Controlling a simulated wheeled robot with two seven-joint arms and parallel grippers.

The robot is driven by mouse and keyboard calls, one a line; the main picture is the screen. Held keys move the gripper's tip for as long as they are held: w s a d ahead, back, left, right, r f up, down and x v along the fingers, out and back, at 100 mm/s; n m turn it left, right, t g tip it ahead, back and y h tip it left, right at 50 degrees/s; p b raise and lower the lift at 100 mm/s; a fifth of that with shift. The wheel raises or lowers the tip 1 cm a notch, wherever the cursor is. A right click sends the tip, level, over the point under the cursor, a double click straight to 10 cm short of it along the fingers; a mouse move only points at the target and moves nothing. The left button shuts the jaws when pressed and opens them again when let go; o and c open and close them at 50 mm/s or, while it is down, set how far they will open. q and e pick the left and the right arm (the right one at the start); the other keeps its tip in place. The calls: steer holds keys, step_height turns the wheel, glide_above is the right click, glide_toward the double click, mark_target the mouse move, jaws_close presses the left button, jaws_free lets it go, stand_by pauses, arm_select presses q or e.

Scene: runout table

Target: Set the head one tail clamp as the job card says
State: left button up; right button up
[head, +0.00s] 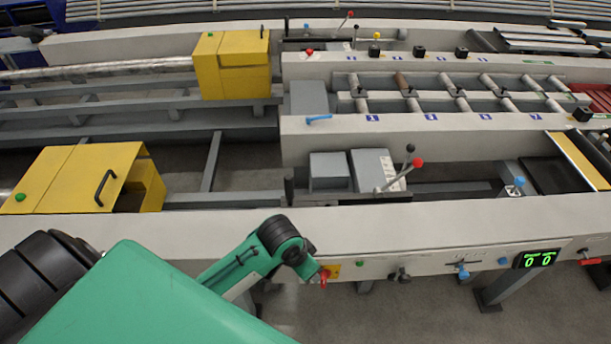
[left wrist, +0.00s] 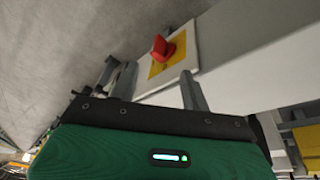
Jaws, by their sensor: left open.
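My left gripper (left wrist: 152,82) is open and empty in the left wrist view. A red knob (left wrist: 164,47) on a yellow plate (left wrist: 168,62) lies just beyond and between its fingertips, apparently not gripped. In the head view my left arm reaches to the front beam, where the red knob (head: 325,277) shows at its end; the fingers are mostly hidden there. I cannot tell which part is the head one tail clamp. My right gripper is not in view.
The front beam (head: 450,225) carries blue knobs (head: 463,271), a black knob (head: 400,275) and a green display (head: 535,259) reading zeros. Yellow covers (head: 80,178) stand at the left. Numbered rollers (head: 455,95) lie behind. A red handle (head: 589,262) is at the right.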

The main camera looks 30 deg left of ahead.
arm_select(q)
steer(key=w+r, duration=0.2)
steer(key=w, duration=0.3)
step_height(320, 180, up, 13)
steer(key=n+g+y, duration=0.2)
steer(key=g, duration=0.1)
glide_above(289, 185)
steer(key=w, duration=0.1)
steer(key=shift+a+f, duration=0.15)
steer(key=shift+a, duration=0.3)
step_height(289, 185, down, 14)
steer(key=shift+r+p, duration=0.2)
steer(key=shift+p, duration=0.95)
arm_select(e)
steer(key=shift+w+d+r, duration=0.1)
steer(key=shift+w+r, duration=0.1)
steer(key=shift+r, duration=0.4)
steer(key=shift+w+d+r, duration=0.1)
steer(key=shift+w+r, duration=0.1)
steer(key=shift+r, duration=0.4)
arm_select(q)
jaws_close()
